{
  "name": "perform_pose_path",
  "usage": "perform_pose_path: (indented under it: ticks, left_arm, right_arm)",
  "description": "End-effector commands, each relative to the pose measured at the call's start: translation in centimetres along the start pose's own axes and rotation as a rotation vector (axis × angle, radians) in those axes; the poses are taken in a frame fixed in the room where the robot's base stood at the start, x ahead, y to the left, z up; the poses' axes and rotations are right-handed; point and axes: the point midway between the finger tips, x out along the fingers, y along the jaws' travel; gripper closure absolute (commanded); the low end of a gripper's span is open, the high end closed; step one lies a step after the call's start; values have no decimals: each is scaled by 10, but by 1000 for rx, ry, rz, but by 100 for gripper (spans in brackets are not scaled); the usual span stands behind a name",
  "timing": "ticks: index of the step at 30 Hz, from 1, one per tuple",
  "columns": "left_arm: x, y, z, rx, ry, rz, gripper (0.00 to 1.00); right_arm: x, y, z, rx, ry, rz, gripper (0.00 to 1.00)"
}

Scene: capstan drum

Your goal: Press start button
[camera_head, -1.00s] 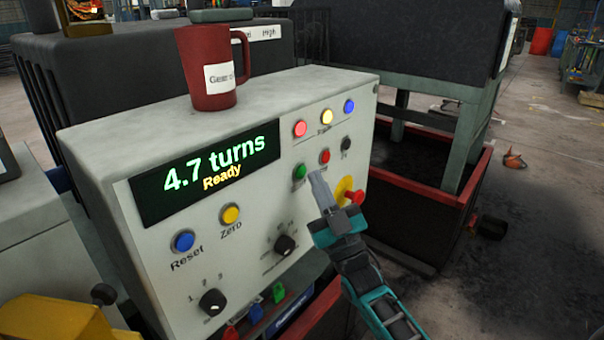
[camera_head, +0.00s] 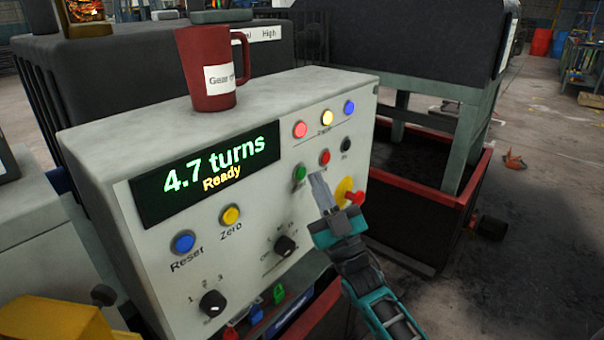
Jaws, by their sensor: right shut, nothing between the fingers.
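The control box (camera_head: 150,235) has a sloped white front panel with a display (camera_head: 207,175) reading "4.7 turns" and "Ready". A green button (camera_head: 299,172) sits on the panel's right half, with a red button (camera_head: 324,157) and a black knob (camera_head: 346,144) to its right. The small labels by them are too blurred to read. My right gripper (camera_head: 319,182) is shut and empty, its fingertips just right of and below the green button; I cannot tell whether they touch the panel. A red mushroom button on a yellow base (camera_head: 345,192) is right of the fingers. My left gripper is not in view.
Red, yellow and blue lamps line the panel's top right. Blue Reset (camera_head: 184,242) and yellow Zero (camera_head: 231,215) buttons and two dark knobs are lower left. A red mug (camera_head: 207,70) stands on the box. A red-edged bin (camera_head: 430,190) is at right.

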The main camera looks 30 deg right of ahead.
Motion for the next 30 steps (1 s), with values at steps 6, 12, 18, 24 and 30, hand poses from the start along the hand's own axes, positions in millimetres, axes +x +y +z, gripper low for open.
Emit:
perform_pose_path:
  ticks: [6,12,18,24,30]
  left_arm:
    - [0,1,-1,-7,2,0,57]
    - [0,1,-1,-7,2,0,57]
    - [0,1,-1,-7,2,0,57]
    - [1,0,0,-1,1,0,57]
    - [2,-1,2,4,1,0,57]
  right_arm:
    - [0,0,0,0,0,0,100]
    - [0,0,0,0,0,0,100]
    - [0,0,0,0,0,0,100]
    - [1,-1,1,0,0,0,100]
    - [6,-4,4,0,1,0,100]
